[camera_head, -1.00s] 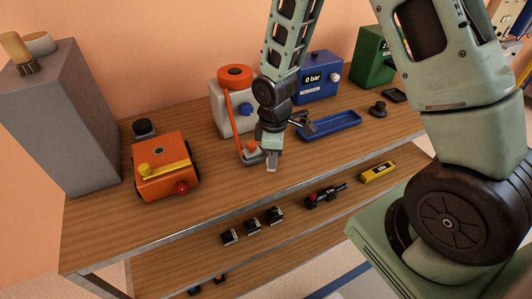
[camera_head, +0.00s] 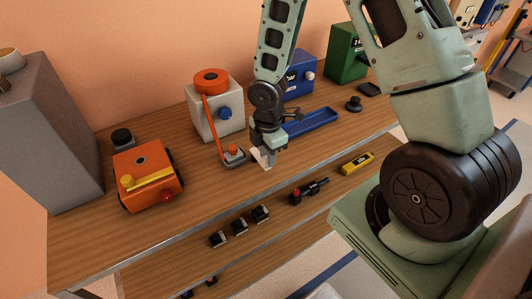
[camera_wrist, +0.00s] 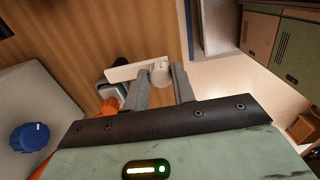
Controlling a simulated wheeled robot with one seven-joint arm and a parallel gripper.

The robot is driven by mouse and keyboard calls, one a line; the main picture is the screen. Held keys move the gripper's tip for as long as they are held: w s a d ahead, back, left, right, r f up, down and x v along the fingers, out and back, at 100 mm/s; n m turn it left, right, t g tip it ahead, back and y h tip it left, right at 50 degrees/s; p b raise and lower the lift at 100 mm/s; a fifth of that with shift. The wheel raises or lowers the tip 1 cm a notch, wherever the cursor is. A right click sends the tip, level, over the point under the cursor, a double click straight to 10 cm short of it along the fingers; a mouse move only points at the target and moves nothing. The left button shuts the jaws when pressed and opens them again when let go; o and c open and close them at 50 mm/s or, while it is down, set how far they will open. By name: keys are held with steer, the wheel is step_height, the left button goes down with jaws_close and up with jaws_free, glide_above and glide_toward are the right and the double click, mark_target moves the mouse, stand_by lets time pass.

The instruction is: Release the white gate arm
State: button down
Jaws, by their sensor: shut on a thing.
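The white gate arm (camera_wrist: 132,72) is a short flat bar with a round white end, seen in the wrist view between the fingertips of my gripper (camera_wrist: 162,85). My gripper is shut on its round end. In the head view my gripper (camera_head: 262,148) points down over the front part of the bench, and the white bar (camera_head: 263,158) shows small at its fingertips. A small grey base with an orange knob (camera_head: 234,152) stands just left of the gripper. The fingers partly hide the bar, and I cannot tell what lies under it.
The white box with a blue knob (camera_head: 206,119) and orange top stands behind left. An orange unit with a yellow bar (camera_head: 147,180) is farther left. A blue tray (camera_head: 312,122) lies behind right. Several small items sit on the lower shelf (camera_head: 225,260).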

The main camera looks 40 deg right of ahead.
stand_by(0.3)
steer(key=c, duration=1.1)
jaws_free()
steer(key=shift+c, duration=0.2)
step_height(320, 180, up, 18)
steer(key=p, duration=0.2)
steer(key=shift+f, duration=0.25)
